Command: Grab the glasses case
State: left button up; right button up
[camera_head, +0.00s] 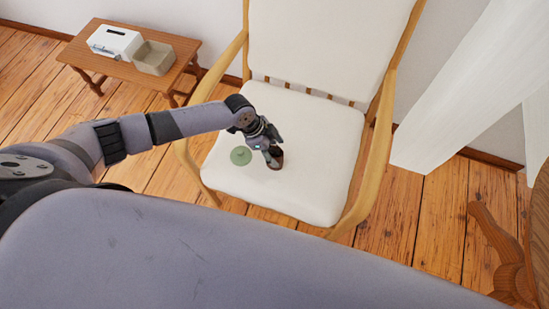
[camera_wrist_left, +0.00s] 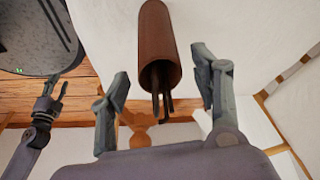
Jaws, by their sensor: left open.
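The glasses case is a brown open-ended tube (camera_head: 277,162) on the white chair seat, partly hidden by my left gripper in the head view. In the left wrist view, the brown tube (camera_wrist_left: 158,40) shows its open end, with dark thin pieces sticking out. My left gripper (camera_head: 271,152) is just above and beside the tube. In the wrist view, the fingers of my left gripper (camera_wrist_left: 163,95) are spread, one on each side of the tube's open end, with gaps and nothing held. What looks like my right gripper (camera_wrist_left: 50,105) shows small at the left.
A green round disc (camera_head: 241,155) lies left of the tube on the chair seat (camera_head: 310,190). Wooden armrests (camera_head: 372,165) flank the seat. A small wooden table (camera_head: 130,69) holds a white box (camera_head: 115,41) and a beige tray (camera_head: 154,58). White curtains hang at right.

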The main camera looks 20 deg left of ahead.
pick_arm(q)
jog(key=shift+x, duration=0.75)
jog(key=shift+c, duration=0.4)
grip_shut()
